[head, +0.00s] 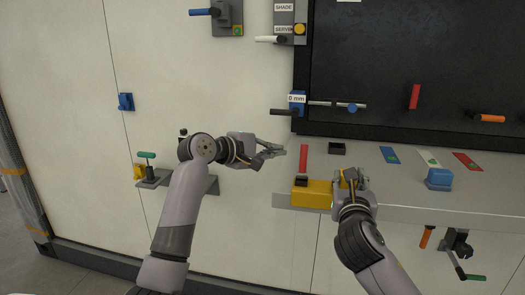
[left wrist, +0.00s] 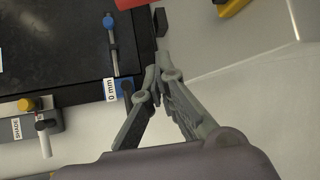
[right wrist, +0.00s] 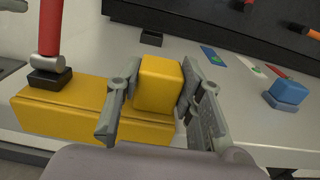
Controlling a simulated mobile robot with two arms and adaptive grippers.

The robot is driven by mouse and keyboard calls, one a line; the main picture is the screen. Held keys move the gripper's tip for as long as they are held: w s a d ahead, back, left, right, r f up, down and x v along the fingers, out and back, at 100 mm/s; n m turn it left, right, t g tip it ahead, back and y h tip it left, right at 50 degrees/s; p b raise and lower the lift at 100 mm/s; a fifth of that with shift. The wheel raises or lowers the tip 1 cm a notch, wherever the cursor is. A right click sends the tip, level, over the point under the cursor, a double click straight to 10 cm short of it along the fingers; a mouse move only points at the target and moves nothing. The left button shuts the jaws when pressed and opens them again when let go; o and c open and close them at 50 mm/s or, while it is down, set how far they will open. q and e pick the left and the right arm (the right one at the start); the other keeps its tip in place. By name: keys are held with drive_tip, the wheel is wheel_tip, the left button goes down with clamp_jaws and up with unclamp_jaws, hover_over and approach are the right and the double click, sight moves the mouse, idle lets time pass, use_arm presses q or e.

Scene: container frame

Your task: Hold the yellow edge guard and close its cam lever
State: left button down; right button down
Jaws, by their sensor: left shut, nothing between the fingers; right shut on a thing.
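The yellow edge guard (head: 300,194) sits on the front edge of the grey shelf. Its red cam lever (head: 303,160) stands up from a dark base at the guard's left; the lever also shows in the right wrist view (right wrist: 51,25). My right gripper (right wrist: 155,84) is shut on the guard's raised yellow block, one finger on each side. In the head view the right gripper (head: 351,180) hides part of that block. My left gripper (head: 279,151) is shut and empty, left of the lever and apart from it. Its fingertips meet in the left wrist view (left wrist: 157,75).
A blue block (head: 438,179) stands on the shelf at right. Colour cards (head: 388,155) and a small black block (head: 337,148) lie behind the guard. A blue gauge clamp (head: 297,103) and a black-handled lever (head: 283,112) are above my left gripper.

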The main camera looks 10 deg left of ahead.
sight(302, 150)
use_arm(q)
drive_tip(key=x, duration=0.2)
drive_tip(key=shift+w+d+f, duration=0.1)
drive_tip(key=shift+w+d, duration=0.15)
drive_tip(key=shift+w, duration=0.05)
drive_tip(key=shift+s+d, duration=0.25)
drive_tip(key=shift+d, duration=0.05)
drive_tip(key=shift+s+d+r, duration=0.25)
drive_tip(key=shift+s+d, duration=0.15)
drive_tip(key=shift+s, duration=0.3)
drive_tip(key=shift+s+d+r, duration=0.25)
drive_tip(key=shift+s+d, duration=0.1)
drive_tip(key=shift+s, duration=0.3)
drive_tip(key=shift+s+r+m+t+h, duration=0.2)
drive_tip(key=shift+s+m+t+h, duration=0.35)
drive_tip(key=shift+t, duration=0.35)
drive_tip(key=s+m+t+h, duration=0.2)
drive_tip(key=s+m+h, duration=0.1)
drive_tip(key=m, duration=0.1)
drive_tip(key=shift+t, duration=0.4)
drive_tip(key=shift+s, duration=0.3)
drive_tip(key=shift+s+f, duration=0.25)
drive_tip(key=shift+s, duration=0.1)
drive_tip(key=shift+a, duration=0.1)
use_arm(e)
drive_tip(key=shift+a, duration=0.1)
